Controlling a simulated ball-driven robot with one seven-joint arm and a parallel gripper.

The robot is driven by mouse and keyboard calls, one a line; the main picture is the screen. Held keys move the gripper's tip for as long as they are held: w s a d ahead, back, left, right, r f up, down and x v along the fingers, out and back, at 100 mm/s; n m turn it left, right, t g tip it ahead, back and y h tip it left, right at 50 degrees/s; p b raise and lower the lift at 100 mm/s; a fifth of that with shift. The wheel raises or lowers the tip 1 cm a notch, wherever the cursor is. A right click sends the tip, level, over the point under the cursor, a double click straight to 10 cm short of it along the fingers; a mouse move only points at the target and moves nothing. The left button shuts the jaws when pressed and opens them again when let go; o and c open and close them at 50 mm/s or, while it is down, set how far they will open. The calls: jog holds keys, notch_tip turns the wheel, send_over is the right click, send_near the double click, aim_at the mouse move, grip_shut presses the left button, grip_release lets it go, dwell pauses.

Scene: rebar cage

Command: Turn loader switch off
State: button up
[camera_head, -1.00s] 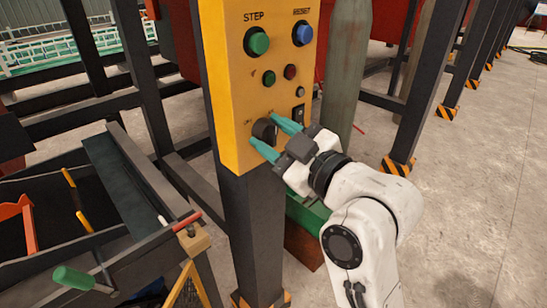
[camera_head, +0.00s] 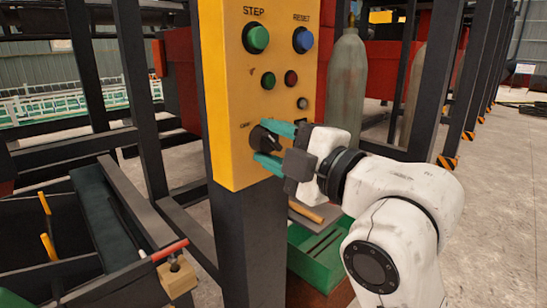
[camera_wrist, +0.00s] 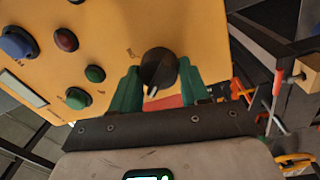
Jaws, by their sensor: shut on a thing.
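The loader switch (camera_head: 262,138) is a black rotary knob low on the yellow control panel (camera_head: 228,90), with an "OFF" label to its upper left. My gripper (camera_head: 271,146) has green fingers, one above and one below the knob in the head view. In the wrist view the black knob (camera_wrist: 158,68) sits between the two green fingers (camera_wrist: 158,88), which are shut on it. A white mark on the knob points toward the gripper in that view. The fingers hide part of the knob in the head view.
The panel also carries a green STEP button (camera_head: 256,39), a blue RESET button (camera_head: 303,39) and smaller green and red buttons. A dark post (camera_head: 250,240) holds the panel up. A green box (camera_head: 318,254) stands behind it; a grey cylinder (camera_head: 346,80) stands further back.

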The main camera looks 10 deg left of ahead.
jog(key=shift+f+n, duration=0.1)
jog(key=shift+n, duration=0.3)
jog(key=o, duration=1.1)
jog(key=shift+c, duration=0.2)
jog(key=v, duration=1)
jog(key=shift+s+d+b, duration=0.25)
jog(key=shift+d+b, duration=0.05)
